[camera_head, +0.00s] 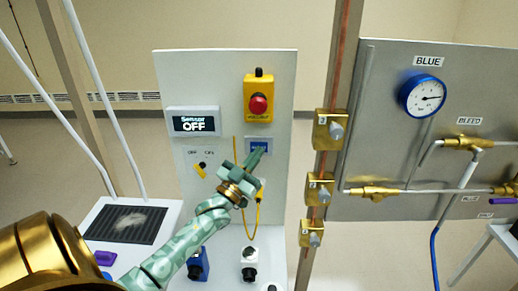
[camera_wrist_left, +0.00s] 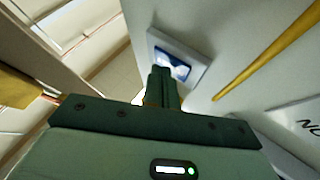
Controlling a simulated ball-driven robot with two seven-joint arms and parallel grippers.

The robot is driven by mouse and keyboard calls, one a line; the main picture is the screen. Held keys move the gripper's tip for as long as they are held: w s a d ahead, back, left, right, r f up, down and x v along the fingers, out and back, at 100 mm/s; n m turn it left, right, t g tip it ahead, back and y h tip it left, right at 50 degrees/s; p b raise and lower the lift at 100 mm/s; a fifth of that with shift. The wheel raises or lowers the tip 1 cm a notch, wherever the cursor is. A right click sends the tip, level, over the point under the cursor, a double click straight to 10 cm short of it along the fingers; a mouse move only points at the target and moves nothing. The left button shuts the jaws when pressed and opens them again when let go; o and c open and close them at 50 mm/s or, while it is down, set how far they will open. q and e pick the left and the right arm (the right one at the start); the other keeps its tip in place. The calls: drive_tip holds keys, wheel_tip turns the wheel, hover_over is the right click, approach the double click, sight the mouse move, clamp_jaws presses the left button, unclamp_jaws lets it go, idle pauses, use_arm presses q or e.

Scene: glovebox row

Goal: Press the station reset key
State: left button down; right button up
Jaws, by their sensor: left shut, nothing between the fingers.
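A blue key in a pale square frame (camera_head: 259,146) sits on the upright white panel (camera_head: 225,80), below the yellow box with the red button. The key also shows in the left wrist view (camera_wrist_left: 182,68), partly hidden behind my fingertips. My left gripper (camera_head: 256,156) is shut and empty, its fingers pointing up at the key's lower edge. In the left wrist view the shut fingertips (camera_wrist_left: 161,72) overlap the key's lower left part. I cannot tell whether they touch it. My right gripper is not in view.
A red stop button (camera_head: 258,104) on a yellow box is above the key. A display reading "Sensor OFF" (camera_head: 194,123) and a yellow switch (camera_head: 201,166) are to the left. A yellow cord hangs by the key. Brass valves (camera_head: 329,130) line the post at right.

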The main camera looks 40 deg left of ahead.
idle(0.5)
use_arm(q)
drive_tip(key=shift+s+d+p, duration=0.5)
drive_tip(key=shift+s+p, duration=0.05)
drive_tip(key=shift+s, duration=0.05)
drive_tip(key=s+d+p, duration=0.2)
drive_tip(key=s+d, duration=0.1)
drive_tip(key=shift+s+d+p, duration=0.1)
drive_tip(key=shift+s+p, duration=0.25)
drive_tip(key=shift+s, duration=0.05)
idle(0.9)
